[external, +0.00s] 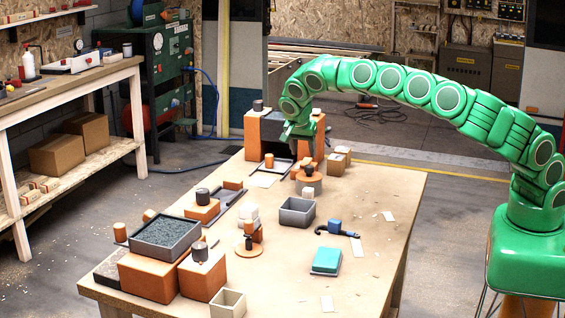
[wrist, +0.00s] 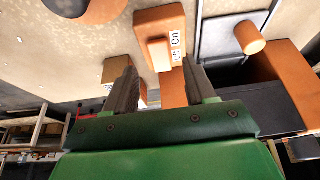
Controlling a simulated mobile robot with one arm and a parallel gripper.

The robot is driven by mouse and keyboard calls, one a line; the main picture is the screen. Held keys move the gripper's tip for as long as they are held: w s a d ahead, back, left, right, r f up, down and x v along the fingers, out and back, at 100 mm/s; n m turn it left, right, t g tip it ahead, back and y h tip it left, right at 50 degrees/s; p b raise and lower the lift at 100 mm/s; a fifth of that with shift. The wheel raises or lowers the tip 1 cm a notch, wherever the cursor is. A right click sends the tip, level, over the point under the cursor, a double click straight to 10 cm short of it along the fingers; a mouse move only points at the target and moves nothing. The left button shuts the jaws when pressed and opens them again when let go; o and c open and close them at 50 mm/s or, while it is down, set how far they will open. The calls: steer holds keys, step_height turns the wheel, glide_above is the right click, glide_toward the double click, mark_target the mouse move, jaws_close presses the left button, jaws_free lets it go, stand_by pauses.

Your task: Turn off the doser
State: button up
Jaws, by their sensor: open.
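The doser appears to be the orange block (wrist: 158,22) with a white On/Off label (wrist: 176,46) in the wrist view. A smaller orange piece, which looks like its switch (wrist: 158,54), sticks out beside the label. My gripper (wrist: 158,64) is open, with one dark finger on each side of the switch piece in the picture. I cannot tell whether either finger touches it. In the external view my gripper (external: 300,141) points down at the far end of the table, among orange blocks. The label cannot be made out there, and my gripper partly hides that area.
A large orange block (external: 262,137) stands close to my gripper at the table's far end. A grey open box (external: 297,213), a blue-handled tool (external: 336,228) and a teal block (external: 327,259) lie nearer. The table's right side (external: 390,205) is mostly clear.

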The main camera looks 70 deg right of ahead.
mark_target(306, 161)
steer(key=shift+x, duration=2.1)
jaws_close()
steer(key=shift+d, duration=0.1)
steer(key=shift+d+r+y, duration=0.1)
steer(key=shift+d+y, duration=0.1)
steer(key=shift+y, duration=0.6)
steer(key=shift+d+r+y, duration=0.1)
steer(key=shift+d+y, duration=0.1)
steer(key=shift+y, duration=0.6)
steer(key=shift+d+y, duration=0.15)
steer(key=shift+y, duration=0.55)
